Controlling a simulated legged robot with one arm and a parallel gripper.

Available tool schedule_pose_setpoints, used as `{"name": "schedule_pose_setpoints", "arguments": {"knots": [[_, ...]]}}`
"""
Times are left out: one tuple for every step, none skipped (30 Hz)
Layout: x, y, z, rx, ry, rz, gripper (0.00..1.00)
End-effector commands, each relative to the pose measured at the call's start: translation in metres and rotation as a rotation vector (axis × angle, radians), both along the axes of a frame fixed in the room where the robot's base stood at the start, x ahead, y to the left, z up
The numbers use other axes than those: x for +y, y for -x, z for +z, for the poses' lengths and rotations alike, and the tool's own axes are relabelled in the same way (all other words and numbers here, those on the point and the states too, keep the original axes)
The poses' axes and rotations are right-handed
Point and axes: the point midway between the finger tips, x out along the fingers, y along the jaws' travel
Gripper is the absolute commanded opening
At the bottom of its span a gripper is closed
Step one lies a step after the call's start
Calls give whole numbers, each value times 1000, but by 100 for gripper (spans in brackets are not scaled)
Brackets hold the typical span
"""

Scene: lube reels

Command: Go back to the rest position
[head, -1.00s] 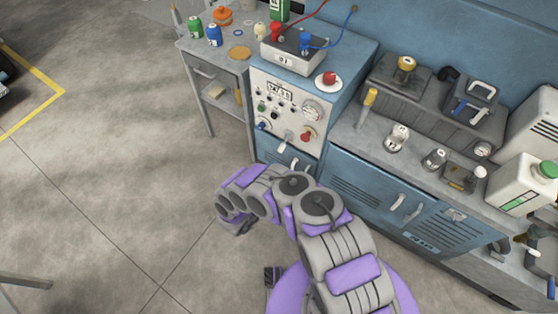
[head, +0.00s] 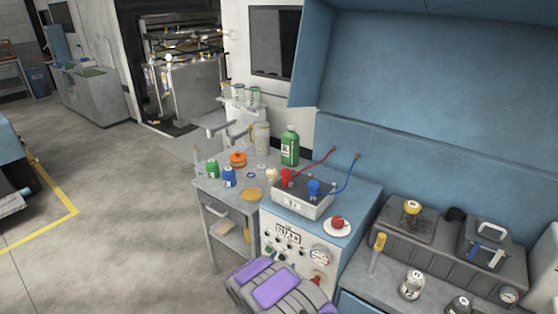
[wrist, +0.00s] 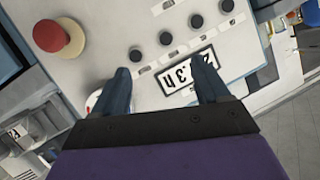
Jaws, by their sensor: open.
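My gripper (wrist: 163,82) is in the wrist view with its two dark blue fingers spread apart. Nothing shows between them. Beyond the fingers is a pale control panel (wrist: 110,50) with a red button (wrist: 58,37), several black knobs (wrist: 165,38) and a black-framed label (wrist: 188,72). I cannot tell from this view how far the fingertips are from the panel. In the head view, part of my purple and grey arm is at the bottom middle, in front of the lower part of the blue cabinet; the gripper itself is hidden there.
The blue cabinet (head: 345,228) carries a grey box (head: 302,198) with red and blue cables and a red knob on a white dish (head: 338,226). A side table (head: 207,190) holds bottles. A workbench (head: 380,280) stands at right. Open floor (head: 120,230) lies to the left.

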Motion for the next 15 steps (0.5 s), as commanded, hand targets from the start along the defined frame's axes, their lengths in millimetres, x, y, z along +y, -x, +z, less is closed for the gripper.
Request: {"name": "schedule_pose_setpoints", "arguments": {"knots": [[-2, -8, 18, 16, -11, 16, 75], [-3, -11, 24, 34, -18, 27, 75], [-3, -14, 35, 54, -25, 43, 75], [-4, -16, 42, 72, -33, 56, 75], [-5, -17, 49, 88, -38, 66, 75], [-6, -19, 60, 110, -49, 82, 75], [-7, -20, 68, 126, -54, 93, 75], [-8, -20, 74, 144, -59, 103, 75], [-9, -19, 85, 168, -65, 119, 75], [-11, -18, 92, 186, -70, 130, 75], [-12, -16, 98, 208, -74, 143, 75], [-13, -14, 109, 229, -79, 158, 75], [-14, -12, 116, 249, -84, 169, 75], [-16, -9, 122, 269, -89, 180, 75], [-18, -5, 133, 290, -95, 194, 75]]}}
